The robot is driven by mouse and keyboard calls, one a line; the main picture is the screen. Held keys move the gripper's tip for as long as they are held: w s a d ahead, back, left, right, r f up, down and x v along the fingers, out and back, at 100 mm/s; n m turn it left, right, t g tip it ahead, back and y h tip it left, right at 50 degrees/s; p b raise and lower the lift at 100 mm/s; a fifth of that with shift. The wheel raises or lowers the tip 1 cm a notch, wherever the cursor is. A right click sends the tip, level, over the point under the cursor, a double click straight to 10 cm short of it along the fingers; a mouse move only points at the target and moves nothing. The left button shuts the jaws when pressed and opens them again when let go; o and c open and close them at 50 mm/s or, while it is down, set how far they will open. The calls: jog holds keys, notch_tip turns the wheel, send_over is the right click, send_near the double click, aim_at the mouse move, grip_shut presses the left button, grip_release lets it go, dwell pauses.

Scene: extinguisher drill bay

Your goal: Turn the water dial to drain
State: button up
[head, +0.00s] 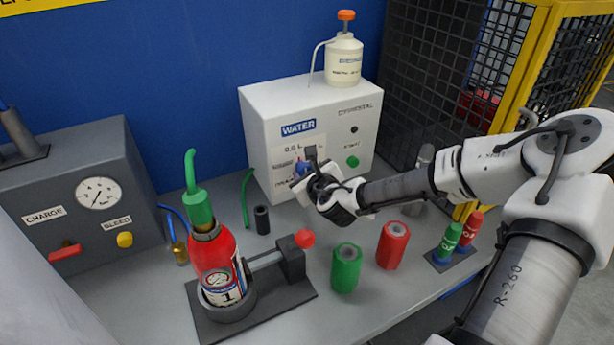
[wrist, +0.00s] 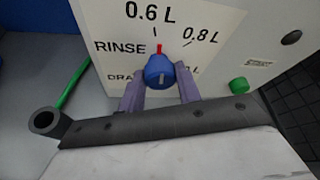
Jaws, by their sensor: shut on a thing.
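The water dial is a blue knob (wrist: 158,72) with a red pointer on the front of the white water box (head: 262,125). In the wrist view the pointer stands nearly straight up, towards the 0.6 L mark. RINSE is printed to its left, and the partly covered DRAIN label (wrist: 122,77) is at lower left. My gripper (wrist: 160,88) is shut on the blue knob, one finger on each side. In the head view my gripper (head: 306,172) covers much of the dial and its label.
A white bottle (head: 344,62) stands on the box, and a green button (head: 352,161) is right of the dial. A red extinguisher (head: 215,262) stands in a clamp in front. Green (head: 346,268) and red (head: 393,245) cylinders stand on the bench below my arm.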

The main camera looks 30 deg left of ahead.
jog(key=shift+s+a+f+n+t+b, duration=0.1)
jog(key=shift+n+t+b, duration=0.75)
jog(key=shift+n+b, duration=0.45)
jog(key=shift+s+f+n+t+b, duration=0.1)
jog(key=shift+n+t+b, duration=0.85)
jog(key=shift+n, duration=0.45)
jog(key=shift+h, duration=0.3)
jog(key=o, duration=1)
jog(key=shift+c, duration=0.2)
jog(key=shift+r, duration=0.15)
notch_tip(320, 180, up, 20)
jog(key=p, duration=0.2)
